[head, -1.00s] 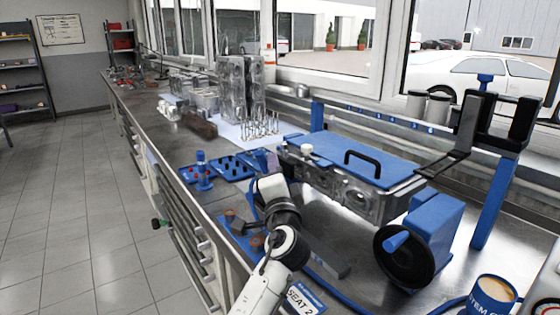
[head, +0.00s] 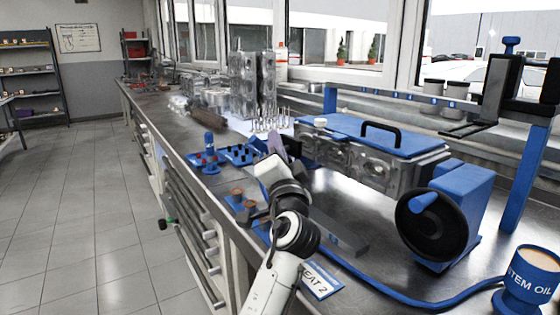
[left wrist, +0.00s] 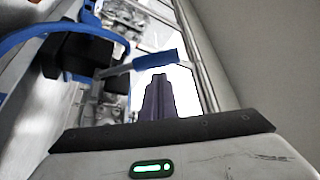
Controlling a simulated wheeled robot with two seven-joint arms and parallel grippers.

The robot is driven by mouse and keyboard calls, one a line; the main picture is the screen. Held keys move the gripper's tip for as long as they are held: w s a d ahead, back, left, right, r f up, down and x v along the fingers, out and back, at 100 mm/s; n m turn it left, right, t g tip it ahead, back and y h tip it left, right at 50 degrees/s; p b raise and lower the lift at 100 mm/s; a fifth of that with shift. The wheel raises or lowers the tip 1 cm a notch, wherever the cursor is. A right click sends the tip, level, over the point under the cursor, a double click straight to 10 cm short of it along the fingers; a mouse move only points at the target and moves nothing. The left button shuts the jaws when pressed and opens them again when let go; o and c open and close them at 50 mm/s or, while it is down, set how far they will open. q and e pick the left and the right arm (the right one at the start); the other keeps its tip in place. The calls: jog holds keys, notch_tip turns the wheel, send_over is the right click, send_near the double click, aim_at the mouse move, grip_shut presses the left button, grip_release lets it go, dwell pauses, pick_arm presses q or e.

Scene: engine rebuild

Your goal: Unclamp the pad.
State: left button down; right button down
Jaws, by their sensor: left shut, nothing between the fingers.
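The blue pad (head: 372,134) with a black arched handle (head: 380,136) lies flat on a grey metal cylinder head (head: 365,162). A blue frame (head: 524,180) with black arms (head: 500,95) and a blue knob (head: 511,45) stands at the right, its arms reaching left near the pad's right end. My left gripper (head: 276,145) is left of the pad, over the bench, shut and empty. Its purple fingers (left wrist: 158,98) show in the left wrist view, below a blue-gripped lever (left wrist: 155,61) on a black block (left wrist: 85,55). I cannot tell which head-view part that lever is. My right gripper is out of view.
A blue device with a black disc (head: 432,228) stands in front of the cylinder head. A blue hose (head: 400,297) runs to an oil cup (head: 527,280). Blue trays (head: 237,155) lie left of my gripper. Floor is clear at left.

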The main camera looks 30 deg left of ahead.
pick_arm(q)
jog(key=n+b, duration=0.1)
jog(key=b, duration=0.1)
jog(key=s+n+y+b, duration=0.1)
jog(key=b, duration=0.1)
jog(key=shift+a+f, duration=0.2)
jog(key=shift+f, duration=0.2)
jog(key=shift+s, duration=0.1)
jog(key=b+v, duration=0.2)
jog(key=v, duration=0.8)
jog(key=shift+s+d+f, duration=0.1)
